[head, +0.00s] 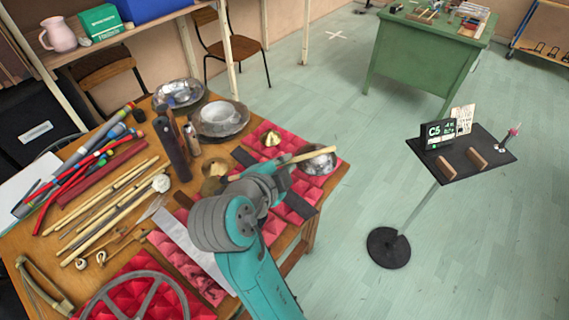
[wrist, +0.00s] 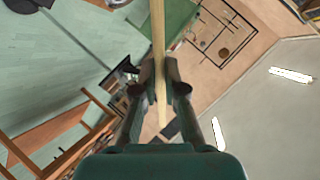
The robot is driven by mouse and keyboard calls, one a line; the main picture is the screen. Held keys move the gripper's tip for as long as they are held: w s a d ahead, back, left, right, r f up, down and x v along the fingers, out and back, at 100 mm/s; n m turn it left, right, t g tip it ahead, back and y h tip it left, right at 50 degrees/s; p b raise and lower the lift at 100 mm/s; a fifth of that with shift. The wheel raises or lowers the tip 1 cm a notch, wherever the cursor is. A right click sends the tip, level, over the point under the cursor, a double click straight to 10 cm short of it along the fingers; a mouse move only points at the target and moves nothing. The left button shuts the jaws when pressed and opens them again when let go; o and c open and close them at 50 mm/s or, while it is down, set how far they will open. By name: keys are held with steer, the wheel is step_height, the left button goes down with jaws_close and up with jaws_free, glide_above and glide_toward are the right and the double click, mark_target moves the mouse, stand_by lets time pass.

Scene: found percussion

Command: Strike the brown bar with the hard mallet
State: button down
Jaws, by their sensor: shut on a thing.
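My gripper (head: 278,168) is above the right part of the workbench, shut on a pale wooden stick, the mallet handle (head: 315,153). In the wrist view the fingers (wrist: 160,88) pinch the handle (wrist: 158,35), which runs out of the top edge. In the head view it points right, above a shiny metal bowl (head: 318,166). I cannot make out the mallet's head. Dark bars lie on the red foam, one at the back (head: 243,157) and one at the right (head: 301,205). A small brownish piece (head: 183,200) shows left of my arm. I cannot tell which is the brown bar; my arm hides part of the foam.
Sticks and mallets (head: 110,205) and coloured tubes (head: 75,170) cover the bench's left side. A black stand (head: 462,160) with a C5 display (head: 437,134) is to the right, over clear floor.

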steer(key=s+a+m+y, duration=0.1)
steer(key=s+a, duration=0.2)
steer(key=s, duration=0.3)
steer(key=shift+f, duration=0.35)
steer(key=shift+s, duration=0.1)
steer(key=shift+f, duration=2.5)
step_height(320, 180, down, 5)
steer(key=a+n+h, duration=0.1)
steer(key=a, duration=0.1)
steer(key=r, duration=0.5)
steer(key=shift+w+d+r, duration=0.15)
steer(key=shift+w+r, duration=0.05)
steer(key=shift+r, duration=0.2)
